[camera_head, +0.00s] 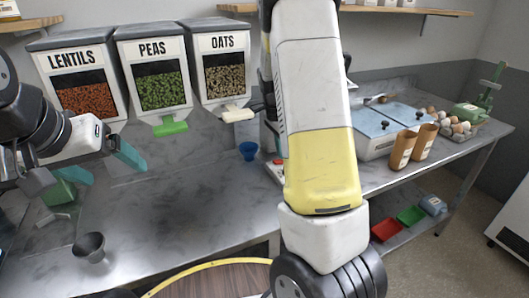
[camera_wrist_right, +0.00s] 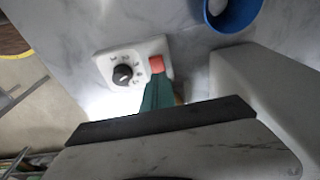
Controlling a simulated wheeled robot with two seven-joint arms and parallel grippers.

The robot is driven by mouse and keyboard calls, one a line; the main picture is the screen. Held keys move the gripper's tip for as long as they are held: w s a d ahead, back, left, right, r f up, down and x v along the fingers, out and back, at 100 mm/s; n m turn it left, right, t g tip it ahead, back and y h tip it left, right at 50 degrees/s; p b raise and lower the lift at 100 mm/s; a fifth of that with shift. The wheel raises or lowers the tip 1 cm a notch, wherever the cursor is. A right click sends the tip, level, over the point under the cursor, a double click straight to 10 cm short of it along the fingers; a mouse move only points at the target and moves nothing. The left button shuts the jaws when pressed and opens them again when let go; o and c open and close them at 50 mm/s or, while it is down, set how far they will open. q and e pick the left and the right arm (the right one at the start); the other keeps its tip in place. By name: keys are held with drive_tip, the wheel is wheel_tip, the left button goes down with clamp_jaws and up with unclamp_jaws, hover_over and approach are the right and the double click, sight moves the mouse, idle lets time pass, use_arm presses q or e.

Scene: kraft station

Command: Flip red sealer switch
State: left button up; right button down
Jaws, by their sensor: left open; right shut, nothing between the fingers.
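The red switch (camera_wrist_right: 157,64) sits at the right corner of a white control panel (camera_wrist_right: 105,63), beside a black dial (camera_wrist_right: 123,75), in the right wrist view. In the head view the red switch (camera_head: 278,161) shows small at the left edge of my right arm. My right gripper (camera_wrist_right: 159,88) is shut and empty, its teal tip right at the switch's near edge; I cannot tell whether they touch. The head view hides this gripper behind my arm. My left gripper (camera_head: 100,163) is open and empty above the left part of the counter.
A blue cup (camera_head: 248,150) stands close to the panel. Dispensers of lentils (camera_head: 57,59), peas (camera_head: 150,47) and oats (camera_head: 215,42) line the back. The middle counter is clear.

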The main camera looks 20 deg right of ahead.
drive_tip(key=shift+r, duration=2.85)
